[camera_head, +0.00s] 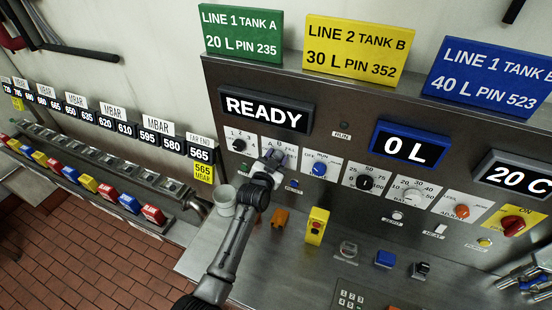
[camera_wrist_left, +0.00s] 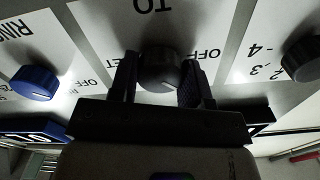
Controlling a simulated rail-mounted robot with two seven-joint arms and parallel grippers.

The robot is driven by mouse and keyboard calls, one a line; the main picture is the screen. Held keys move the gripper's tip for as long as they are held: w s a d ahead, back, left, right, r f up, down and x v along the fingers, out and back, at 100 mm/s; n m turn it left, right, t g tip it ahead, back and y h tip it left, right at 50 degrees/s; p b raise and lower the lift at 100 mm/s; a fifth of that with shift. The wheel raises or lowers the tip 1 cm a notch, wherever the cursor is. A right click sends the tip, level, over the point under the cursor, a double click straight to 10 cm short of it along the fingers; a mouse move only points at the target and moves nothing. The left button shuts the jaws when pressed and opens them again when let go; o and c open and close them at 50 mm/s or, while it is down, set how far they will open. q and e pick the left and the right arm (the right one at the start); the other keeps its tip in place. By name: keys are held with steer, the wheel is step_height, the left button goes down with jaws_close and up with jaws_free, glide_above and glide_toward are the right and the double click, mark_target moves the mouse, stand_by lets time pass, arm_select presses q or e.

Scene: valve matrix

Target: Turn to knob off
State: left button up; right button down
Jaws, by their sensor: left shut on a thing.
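The TO knob (camera_wrist_left: 160,68) is dark and round, on a white plate with the letters TO and OFF, seen upside down in the left wrist view. My left gripper (camera_wrist_left: 159,82) has one finger on each side of this knob and is shut on it. The knob's pointer direction is hard to make out. In the head view my left gripper (camera_head: 273,158) is at the white knob plate (camera_head: 291,150) between the 1-2-3-4 knob and the blue RUN knob, and it hides the TO knob there. My right gripper is not seen.
A dark numbered knob (camera_head: 239,144) and a blue knob (camera_head: 319,169) flank the gripper closely. More knobs, including a red one (camera_head: 513,225), run to the right. A white cup (camera_head: 224,200), an orange object (camera_head: 280,217) and a yellow switch box (camera_head: 317,226) stand below.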

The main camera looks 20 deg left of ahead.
arm_select(q)
steer(key=n, duration=0.3)
steer(key=shift+p, duration=0.4)
steer(key=n, duration=0.3)
steer(key=shift+n+p, duration=0.3)
steer(key=shift+n, duration=1.1)
steer(key=o, duration=0.9)
steer(key=shift+s, duration=0.1)
